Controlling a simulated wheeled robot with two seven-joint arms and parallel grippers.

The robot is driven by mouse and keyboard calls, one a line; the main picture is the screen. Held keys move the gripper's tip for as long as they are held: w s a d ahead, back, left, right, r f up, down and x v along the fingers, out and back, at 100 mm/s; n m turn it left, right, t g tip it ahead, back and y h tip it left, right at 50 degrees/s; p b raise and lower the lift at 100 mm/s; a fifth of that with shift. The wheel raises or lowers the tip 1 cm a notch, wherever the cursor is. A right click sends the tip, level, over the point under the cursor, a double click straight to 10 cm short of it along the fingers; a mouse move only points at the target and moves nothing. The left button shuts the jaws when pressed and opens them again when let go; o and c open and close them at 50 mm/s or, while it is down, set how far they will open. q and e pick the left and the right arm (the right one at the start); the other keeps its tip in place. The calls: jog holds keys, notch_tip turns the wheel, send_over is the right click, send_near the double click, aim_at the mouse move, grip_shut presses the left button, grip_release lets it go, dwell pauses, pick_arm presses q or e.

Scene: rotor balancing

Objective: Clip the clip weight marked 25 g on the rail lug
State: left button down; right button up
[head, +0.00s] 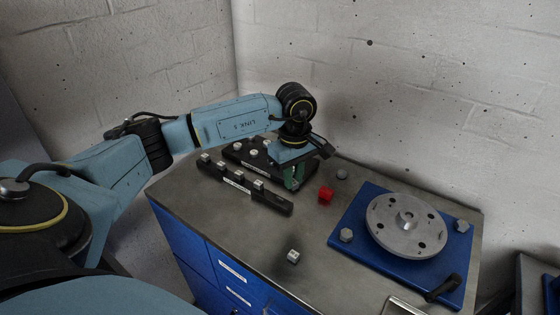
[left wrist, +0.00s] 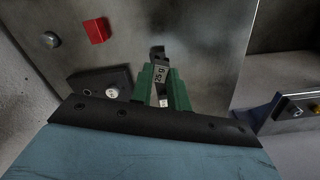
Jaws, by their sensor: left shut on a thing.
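My left gripper (head: 293,182) has green fingers and hangs over the back of the bench, at the right end of the black racks. In the left wrist view the fingers (left wrist: 160,88) are shut on a small clip weight (left wrist: 158,72) marked "25 g", with a dark upper part. In the head view the gripper hides this weight. The front black rack (head: 274,202) carries several small silver weights (head: 239,176) in a row, and its right end is bare. I cannot make out which part is the rail lug. My right gripper is not in view.
A red block (head: 325,195) and a grey knob (head: 342,174) stand just right of the gripper. A blue plate (head: 345,258) bears a grey rotor disc (head: 405,224). A small silver cube (head: 293,256) lies near the front edge. A second black rack (head: 232,154) stands behind. The bench's middle is mostly clear.

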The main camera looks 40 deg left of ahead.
aim_at(280, 198)
pick_arm(q)
jog(key=a+n, duration=0.2)
jog(key=a+f+n, duration=0.1)
jog(key=a+n, duration=0.1)
jog(key=shift+w+a+f, duration=0.1)
jog(key=shift+w+a, duration=0.05)
jog(key=shift+a, duration=0.25)
notch_tip(280, 198, down, 4)
jog(key=b, duration=0.3)
jog(key=shift+f, duration=0.3)
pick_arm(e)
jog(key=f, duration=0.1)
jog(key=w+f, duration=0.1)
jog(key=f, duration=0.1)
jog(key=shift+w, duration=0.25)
pick_arm(q)
jog(key=shift+f+b, duration=0.75)
jog(key=shift+b, duration=0.15)
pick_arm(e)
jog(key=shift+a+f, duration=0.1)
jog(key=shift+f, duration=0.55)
pick_arm(q)
jog(key=c, duration=1.3)
grip_release()
jog(key=shift+c, duration=0.7)
